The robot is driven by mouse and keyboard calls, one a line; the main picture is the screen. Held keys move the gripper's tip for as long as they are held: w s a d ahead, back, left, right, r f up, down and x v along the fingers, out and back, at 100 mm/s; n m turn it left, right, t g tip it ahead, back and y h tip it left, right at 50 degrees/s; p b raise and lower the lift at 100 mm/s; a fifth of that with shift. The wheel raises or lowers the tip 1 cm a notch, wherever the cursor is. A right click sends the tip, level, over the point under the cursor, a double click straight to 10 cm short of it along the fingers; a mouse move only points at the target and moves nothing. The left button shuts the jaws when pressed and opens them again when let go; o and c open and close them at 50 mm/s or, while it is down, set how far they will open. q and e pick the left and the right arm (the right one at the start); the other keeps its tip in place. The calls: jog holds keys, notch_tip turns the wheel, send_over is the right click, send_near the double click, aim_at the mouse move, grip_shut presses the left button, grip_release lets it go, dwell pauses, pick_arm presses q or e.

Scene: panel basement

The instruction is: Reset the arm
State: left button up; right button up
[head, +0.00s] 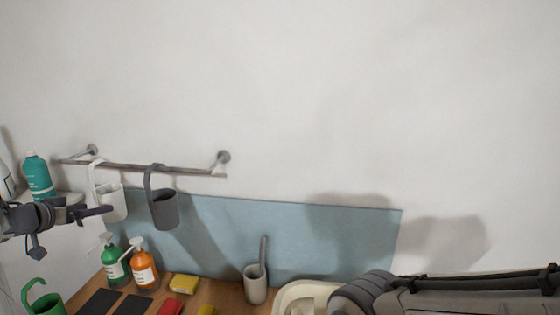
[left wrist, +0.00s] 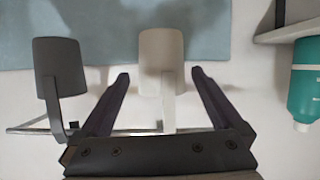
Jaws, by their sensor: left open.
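My left gripper (head: 92,212) comes in from the left edge in the head view, in front of the white hanging cup (head: 112,202). In the left wrist view the gripper (left wrist: 160,75) is open, its two dark fingers apart with nothing clamped between them. The white cup (left wrist: 161,62) appears between the fingers in that view, its hook over the rail. I cannot tell how far the fingers are from it. My right gripper is not in view; a grey arm part of mine fills the lower right of the head view.
A wall rail (head: 150,167) also holds a dark grey cup (head: 165,212), which shows in the left wrist view (left wrist: 60,68). A teal bottle (head: 38,177) stands on a shelf at left. Green (head: 115,264) and orange (head: 144,270) pump bottles and a beige cup (head: 255,285) stand on the counter.

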aim_at(100, 199)
pick_arm(q)
jog(key=p+x, duration=0.1)
jog(key=x, duration=0.5)
jog(key=shift+w+d+f+p, duration=0.1)
jog(key=shift+w+f+p, duration=0.05)
jog(key=shift+w+p, duration=0.25)
jog(key=shift+w+r+p, duration=0.2)
jog(key=shift+r+p, duration=0.2)
jog(key=shift+r, duration=0.85)
jog(key=shift+s, duration=0.1)
jog(key=shift+f, duration=0.1)
